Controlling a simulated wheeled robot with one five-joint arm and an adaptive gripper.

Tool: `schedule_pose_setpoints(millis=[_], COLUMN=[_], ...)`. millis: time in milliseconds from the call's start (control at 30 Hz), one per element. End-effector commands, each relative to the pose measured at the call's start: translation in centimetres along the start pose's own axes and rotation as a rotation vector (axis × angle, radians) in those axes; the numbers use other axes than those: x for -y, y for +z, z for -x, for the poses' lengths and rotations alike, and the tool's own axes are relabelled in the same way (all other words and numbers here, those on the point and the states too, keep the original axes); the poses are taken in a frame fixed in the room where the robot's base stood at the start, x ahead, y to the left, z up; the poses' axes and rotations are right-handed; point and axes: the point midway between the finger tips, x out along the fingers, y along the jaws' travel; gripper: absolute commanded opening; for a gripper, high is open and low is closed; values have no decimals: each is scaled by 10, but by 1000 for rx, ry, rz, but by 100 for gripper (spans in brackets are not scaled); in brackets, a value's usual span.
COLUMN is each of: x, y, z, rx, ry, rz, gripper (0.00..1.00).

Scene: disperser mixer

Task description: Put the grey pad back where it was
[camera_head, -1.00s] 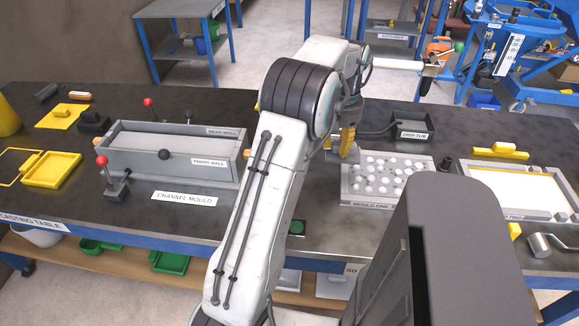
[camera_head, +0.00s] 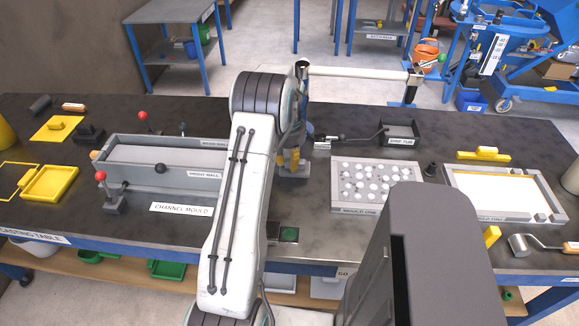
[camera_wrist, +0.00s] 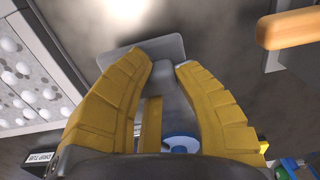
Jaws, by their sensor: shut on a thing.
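My gripper (camera_head: 291,157) hangs over the dark table between the channel mould and mould one. In the wrist view, its yellow fingers (camera_wrist: 163,82) are closed around the upright grey part of the grey pad (camera_wrist: 140,52), whose flat plate sticks out past the fingertips. In the head view the grey pad (camera_head: 294,172) shows just below the fingers, close to the table top; I cannot tell whether it touches. My arm hides part of the table to its left.
Mould one (camera_head: 335,206), with pale round pieces, lies to the right. The channel mould (camera_head: 120,174) is to the left; an orange handle (camera_wrist: 289,29) shows near the fingers. The drip tub (camera_head: 402,140) stands behind. A green button (camera_head: 289,234) is at the front edge. Table around the pad is bare.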

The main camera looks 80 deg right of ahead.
Motion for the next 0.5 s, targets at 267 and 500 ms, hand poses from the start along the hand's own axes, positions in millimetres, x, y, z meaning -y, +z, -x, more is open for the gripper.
schedule_pose_setpoints(millis=[267, 500], x=[0, 0], y=[1, 1], z=[-22, -33], rx=[3, 1], ry=[0, 0], rz=[0, 0], gripper=[0, 0])
